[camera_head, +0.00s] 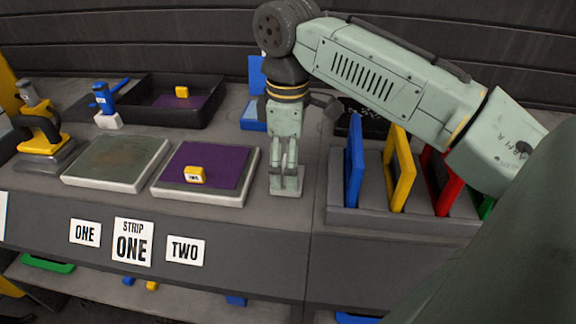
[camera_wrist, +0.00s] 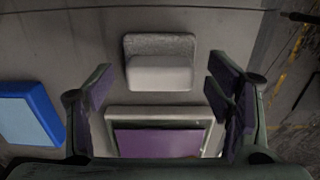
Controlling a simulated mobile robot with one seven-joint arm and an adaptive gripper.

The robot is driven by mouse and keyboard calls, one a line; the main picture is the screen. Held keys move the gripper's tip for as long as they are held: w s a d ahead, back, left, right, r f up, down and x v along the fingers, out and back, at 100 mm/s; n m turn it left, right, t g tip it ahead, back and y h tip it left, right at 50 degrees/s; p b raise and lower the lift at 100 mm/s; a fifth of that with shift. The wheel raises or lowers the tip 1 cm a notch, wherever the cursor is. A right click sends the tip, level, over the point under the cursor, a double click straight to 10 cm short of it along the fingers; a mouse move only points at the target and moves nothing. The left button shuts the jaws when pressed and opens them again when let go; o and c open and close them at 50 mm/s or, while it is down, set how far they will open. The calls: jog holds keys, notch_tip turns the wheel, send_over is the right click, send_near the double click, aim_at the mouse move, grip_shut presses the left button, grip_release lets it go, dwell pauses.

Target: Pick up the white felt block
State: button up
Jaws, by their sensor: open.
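The white felt block (camera_wrist: 160,72) lies on the grey bench in the wrist view, with a speckled grey part and a smoother pale part. My gripper (camera_wrist: 160,92) is open, with one finger on each side of the picture. The block appears ahead of the gap between them, and nothing is held. In the head view my gripper (camera_head: 284,162) points down over the bench, and a pale block (camera_head: 290,186) shows right at its fingertips. The fingers partly cover it there, and I cannot tell whether they touch it.
A purple pad (camera_head: 222,162) with a yellow block (camera_head: 195,174) lies left of my gripper. A rack holding blue, yellow and red panels (camera_head: 398,168) stands close on the right. A blue item (camera_wrist: 25,112) lies at left in the wrist view. The bench front edge is near.

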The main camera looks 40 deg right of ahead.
jog(key=shift+f, duration=0.45)
jog(key=c, duration=1.3)
